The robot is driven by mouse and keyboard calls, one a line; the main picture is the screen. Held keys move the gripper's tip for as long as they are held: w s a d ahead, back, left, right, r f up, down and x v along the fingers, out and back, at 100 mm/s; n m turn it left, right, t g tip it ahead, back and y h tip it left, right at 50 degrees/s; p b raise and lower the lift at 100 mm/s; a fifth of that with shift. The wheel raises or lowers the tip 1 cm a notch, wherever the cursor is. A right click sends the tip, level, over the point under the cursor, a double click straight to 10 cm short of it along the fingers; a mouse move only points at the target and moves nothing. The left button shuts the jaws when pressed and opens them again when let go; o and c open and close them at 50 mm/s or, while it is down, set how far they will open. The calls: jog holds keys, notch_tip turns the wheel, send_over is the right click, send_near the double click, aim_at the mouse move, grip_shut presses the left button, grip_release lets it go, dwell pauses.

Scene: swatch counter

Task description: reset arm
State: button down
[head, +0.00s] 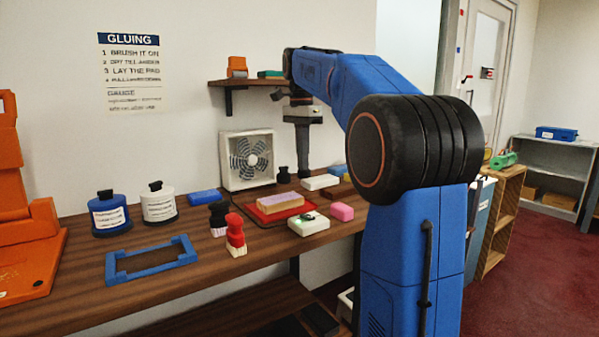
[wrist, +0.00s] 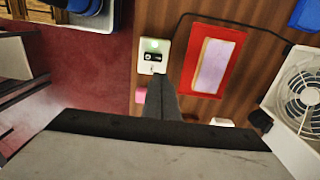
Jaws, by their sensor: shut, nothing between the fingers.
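My gripper (head: 303,165) hangs from my raised blue arm and points down above the back of the wooden counter (head: 80,275). In the wrist view my gripper (wrist: 159,80) shows as dark fingers closed together, with nothing between them. The fingertips overlap the edge of a white device with a green light (wrist: 152,56) in that view; the gap in height cannot be told. My upper arm and its large black joint hide the right part of the counter in the head view.
A red tray (head: 258,215) holds a wooden block with a lilac top (head: 281,199). A white fan (head: 247,160) stands by the wall, below a shelf (head: 247,83). Bottles, brushes and a blue frame (head: 112,268) stand left. Red floor is open at right.

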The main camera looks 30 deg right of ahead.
jog(key=shift+r, duration=0.15)
jog(key=s+a+f+n+t, duration=0.1)
jog(key=s+a+f+n, duration=0.45)
jog(key=s, duration=0.25)
jog(key=s+a+f+n+t, duration=0.2)
jog(key=s+a+f+n, duration=0.2)
jog(key=s+a+f, duration=0.3)
jog(key=s+a+f+n+t, duration=0.2)
jog(key=s+f+n, duration=0.6)
jog(key=s+f, duration=0.7)
jog(key=shift+s+a+f, duration=0.2)
jog(key=shift+a+f, duration=0.55)
jog(key=shift+a, duration=0.1)
